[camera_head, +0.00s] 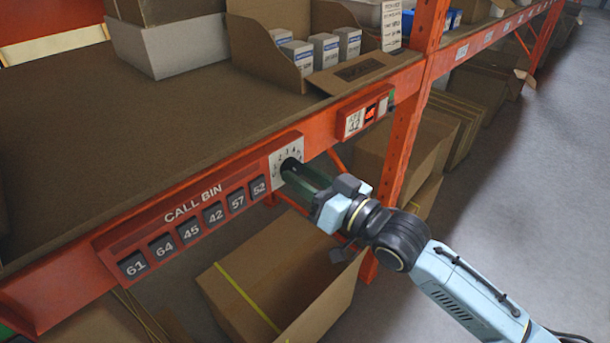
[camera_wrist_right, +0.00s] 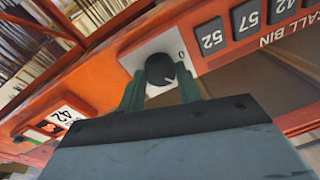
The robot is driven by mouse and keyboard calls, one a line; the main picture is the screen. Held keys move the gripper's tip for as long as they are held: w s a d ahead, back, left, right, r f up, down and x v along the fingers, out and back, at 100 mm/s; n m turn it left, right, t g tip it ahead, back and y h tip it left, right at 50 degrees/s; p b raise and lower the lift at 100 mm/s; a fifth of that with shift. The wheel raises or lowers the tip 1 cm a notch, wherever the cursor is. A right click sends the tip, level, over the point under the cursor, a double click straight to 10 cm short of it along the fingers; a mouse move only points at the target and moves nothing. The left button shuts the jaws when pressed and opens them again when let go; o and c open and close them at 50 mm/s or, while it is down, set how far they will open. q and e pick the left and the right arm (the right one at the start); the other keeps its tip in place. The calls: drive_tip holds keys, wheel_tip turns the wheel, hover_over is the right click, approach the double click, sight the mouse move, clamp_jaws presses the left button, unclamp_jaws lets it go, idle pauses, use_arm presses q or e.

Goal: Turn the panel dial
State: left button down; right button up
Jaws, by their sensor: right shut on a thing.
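The panel dial is a round black knob (camera_wrist_right: 160,69) on a white numbered plate (camera_head: 286,150) at the right end of the orange call-bin panel. In the head view my right gripper (camera_head: 292,172) reaches the plate from the lower right and mostly hides the knob. In the right wrist view its two green fingers (camera_wrist_right: 160,90) stand on either side of the knob, shut on it. A white pointer mark on the knob shows in the wrist view; a "0" is printed on the plate beside it. My left gripper is not in view.
The panel has a row of black numbered buttons (camera_head: 189,230) left of the dial. A small red display (camera_head: 370,113) sits on the beam to the right. An orange upright (camera_head: 405,130) stands beyond it. An open cardboard box (camera_head: 310,270) lies below the beam.

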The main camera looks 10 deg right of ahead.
drive_tip(key=o, duration=1)
drive_tip(key=b+v, duration=0.2)
drive_tip(key=v, duration=1.1)
drive_tip(key=shift+s+b, duration=0.2)
drive_tip(key=shift+b, duration=0.2)
drive_tip(key=shift+d, duration=0.1)
